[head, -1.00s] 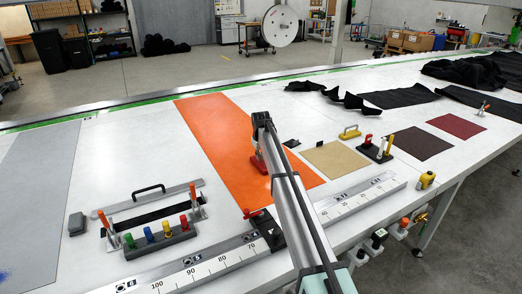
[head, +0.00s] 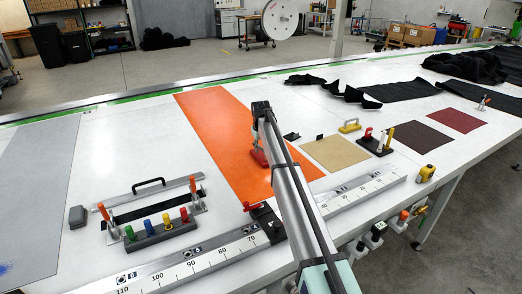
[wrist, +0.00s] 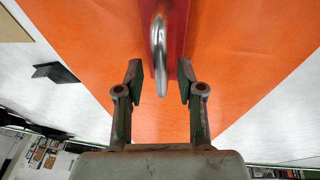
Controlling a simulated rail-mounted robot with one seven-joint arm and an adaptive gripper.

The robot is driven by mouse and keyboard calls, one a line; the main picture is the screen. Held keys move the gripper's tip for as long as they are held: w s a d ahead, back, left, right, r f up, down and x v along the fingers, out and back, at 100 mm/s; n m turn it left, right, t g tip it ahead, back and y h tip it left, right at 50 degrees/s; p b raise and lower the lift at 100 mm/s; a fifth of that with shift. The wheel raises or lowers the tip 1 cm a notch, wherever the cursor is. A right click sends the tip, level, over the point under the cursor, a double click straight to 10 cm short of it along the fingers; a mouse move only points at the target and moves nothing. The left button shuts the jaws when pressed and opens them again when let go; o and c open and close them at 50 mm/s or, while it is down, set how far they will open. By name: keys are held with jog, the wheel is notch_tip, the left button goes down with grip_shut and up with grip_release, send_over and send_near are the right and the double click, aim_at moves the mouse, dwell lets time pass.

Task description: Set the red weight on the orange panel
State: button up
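The red weight (head: 260,159) rests on the orange panel (head: 215,120), towards its right edge and partly hidden by my arm in the head view. In the wrist view the red weight (wrist: 178,30) shows as a red block with a curved metal handle, with the orange panel (wrist: 85,45) around it. My gripper (wrist: 159,82) is open. Its two fingers stand apart on either side of the handle's near end, with visible gaps and no clear contact. In the head view the fingers are hidden behind the arm.
A tan sheet (head: 338,153), a dark brown sheet (head: 422,138) and a dark red sheet (head: 461,120) lie to the right. A rack of coloured-handled tools (head: 160,228) stands at the front left. A long ruler (head: 200,262) runs along the front.

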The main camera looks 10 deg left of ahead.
aim_at(261, 160)
jog(key=b+v, duration=0.2)
jog(key=v, duration=0.8)
jog(key=shift+d+r, duration=0.1)
jog(key=shift+d, duration=0.05)
